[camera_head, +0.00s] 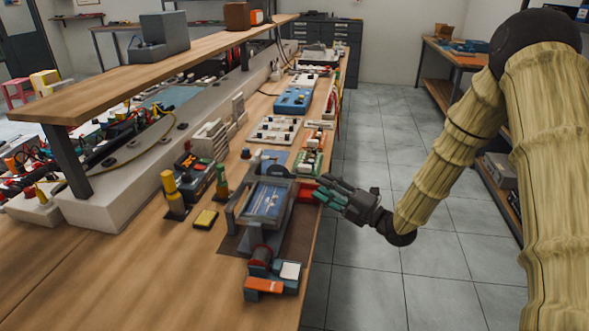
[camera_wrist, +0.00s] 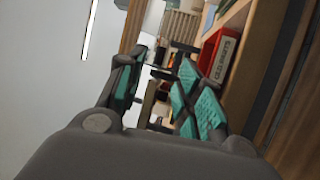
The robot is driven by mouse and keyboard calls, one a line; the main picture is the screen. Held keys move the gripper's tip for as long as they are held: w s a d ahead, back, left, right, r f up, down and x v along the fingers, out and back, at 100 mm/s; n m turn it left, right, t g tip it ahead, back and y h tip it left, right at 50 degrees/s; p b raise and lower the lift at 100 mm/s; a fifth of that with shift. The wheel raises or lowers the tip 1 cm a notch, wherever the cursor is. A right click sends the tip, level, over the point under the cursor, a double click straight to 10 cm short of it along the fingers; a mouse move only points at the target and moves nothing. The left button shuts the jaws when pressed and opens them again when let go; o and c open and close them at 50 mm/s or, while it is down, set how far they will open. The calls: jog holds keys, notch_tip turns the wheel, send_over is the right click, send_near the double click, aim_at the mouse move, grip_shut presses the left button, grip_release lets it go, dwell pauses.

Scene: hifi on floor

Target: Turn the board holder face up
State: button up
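The board holder (camera_head: 238,207) is a dark grey frame with a blue panel in it, standing on a brown mat near the right edge of the bench in the head view. The panel faces up and tilts towards the camera. My gripper (camera_head: 328,190) is just right of the holder, at the bench edge, with a red block (camera_head: 306,191) between them. In the wrist view my gripper (camera_wrist: 155,88) has its teal-padded fingers apart, with nothing visibly held. The red block with white lettering (camera_wrist: 219,57) is beside the right finger. I cannot clearly make out the holder there.
Boards (camera_head: 276,130) line the bench behind. The tiled floor (camera_head: 375,270) is clear.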

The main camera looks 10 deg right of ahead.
aim_at(294, 170)
jog(key=p+x, duration=0.1)
jog(key=x, duration=0.9)
jog(key=shift+a, duration=0.35)
grip_shut()
